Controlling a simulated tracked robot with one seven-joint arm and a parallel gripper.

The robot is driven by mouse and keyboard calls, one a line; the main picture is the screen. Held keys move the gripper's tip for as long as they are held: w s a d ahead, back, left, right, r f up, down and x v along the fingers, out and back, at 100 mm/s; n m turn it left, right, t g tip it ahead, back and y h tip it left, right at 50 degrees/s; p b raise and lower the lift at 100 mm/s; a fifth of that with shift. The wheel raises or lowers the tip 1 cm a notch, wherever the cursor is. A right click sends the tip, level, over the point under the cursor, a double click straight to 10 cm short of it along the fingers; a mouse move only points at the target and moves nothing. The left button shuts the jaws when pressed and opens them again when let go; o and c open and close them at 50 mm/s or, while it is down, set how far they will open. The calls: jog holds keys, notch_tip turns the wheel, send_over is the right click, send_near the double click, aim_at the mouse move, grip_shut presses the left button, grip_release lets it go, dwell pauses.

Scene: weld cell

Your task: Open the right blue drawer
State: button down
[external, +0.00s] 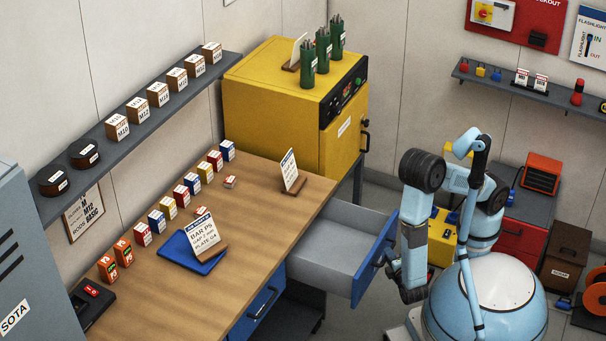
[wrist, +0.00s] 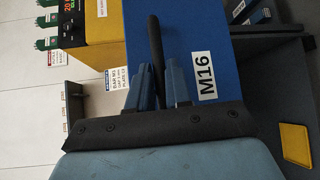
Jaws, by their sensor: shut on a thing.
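The right blue drawer (external: 367,270) stands pulled out from under the wooden bench in the external view, its grey inside (external: 325,247) empty. In the external view my gripper (external: 388,262) is at the drawer's front, partly hidden by my arm.
The bench (external: 240,250) holds small boxes, a blue tray (external: 180,252) and cards. A second blue drawer (external: 262,305) is shut at the left. A yellow oven (external: 270,100) stands behind. A red cabinet (external: 520,235) and yellow case (external: 440,240) stand beyond my arm.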

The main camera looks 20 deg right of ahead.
jog(key=shift+s+d+f, duration=0.15)
jog(key=shift+s+d, duration=0.05)
jog(key=shift+s, duration=0.05)
jog(key=c, duration=1.1)
grip_release()
jog(key=s, duration=0.4)
jog(key=s+r, duration=0.1)
jog(key=s, duration=0.4)
jog(key=s+r, duration=0.1)
jog(key=s, duration=0.3)
jog(key=shift+s+a, duration=0.1)
jog(key=shift+s, duration=0.2)
